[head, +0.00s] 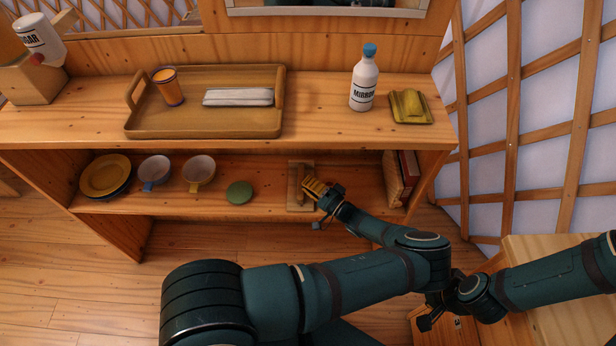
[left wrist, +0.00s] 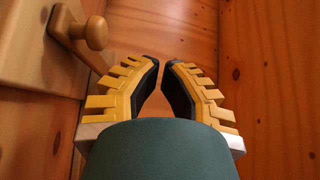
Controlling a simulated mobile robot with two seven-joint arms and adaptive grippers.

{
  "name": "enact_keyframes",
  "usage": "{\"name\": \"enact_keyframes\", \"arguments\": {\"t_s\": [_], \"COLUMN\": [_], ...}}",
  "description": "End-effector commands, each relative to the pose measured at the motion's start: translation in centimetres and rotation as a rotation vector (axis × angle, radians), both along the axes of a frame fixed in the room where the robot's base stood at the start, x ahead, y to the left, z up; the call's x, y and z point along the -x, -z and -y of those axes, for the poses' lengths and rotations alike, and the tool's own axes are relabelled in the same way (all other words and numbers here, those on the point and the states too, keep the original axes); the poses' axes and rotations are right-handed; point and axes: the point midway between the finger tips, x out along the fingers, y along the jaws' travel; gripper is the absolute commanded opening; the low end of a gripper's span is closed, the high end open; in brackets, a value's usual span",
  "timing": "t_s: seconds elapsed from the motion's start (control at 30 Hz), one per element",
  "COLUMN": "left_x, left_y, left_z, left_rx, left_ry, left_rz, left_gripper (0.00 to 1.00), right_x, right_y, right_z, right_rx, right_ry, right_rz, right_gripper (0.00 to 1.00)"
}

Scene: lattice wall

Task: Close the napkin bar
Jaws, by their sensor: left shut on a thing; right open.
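A small wooden stand with a bar (head: 299,178) is on the lower shelf, right of the green disc. I take this as the napkin bar. My left gripper (head: 312,187) reaches it from the right, its yellow fingers against its side. In the left wrist view the fingers (left wrist: 166,70) are drawn nearly together; what lies between their tips is hidden. A wooden panel with a round knob (left wrist: 95,33) is left of the fingers, and the knob is outside them. My right gripper (head: 432,316) is low at right, away from the shelf, open and partly hidden by my left arm.
Below are plates (head: 105,176), two cups, a green disc (head: 239,192) and books (head: 402,178). A lattice wall stands at right.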

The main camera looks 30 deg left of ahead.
Motion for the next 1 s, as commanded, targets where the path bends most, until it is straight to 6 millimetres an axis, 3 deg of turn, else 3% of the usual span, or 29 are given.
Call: {"name": "enact_keyframes", "arguments": {"t_s": [0.3,0.87,1.0], "left_x": [0.4,0.4,0.4], "left_y": [1.3,1.4,1.6], "left_z": [0.2,0.3,1.1], "left_rx": [-0.053,-0.062,-0.061], "left_ry": [-0.001,0.0,0.001], "left_rz": [0.087,0.101,0.101], "left_gripper": [0.0,0.0,0.0], "right_x": [0.0,0.0,0.0], "right_y": [0.1,0.1,0.1], "right_z": [0.0,0.0,0.0], "right_rx": [0.0,0.0,0.0], "right_ry": [0.0,0.0,0.0], "right_rz": [0.001,0.001,0.001], "right_gripper": [0.53,0.53,0.53]}}
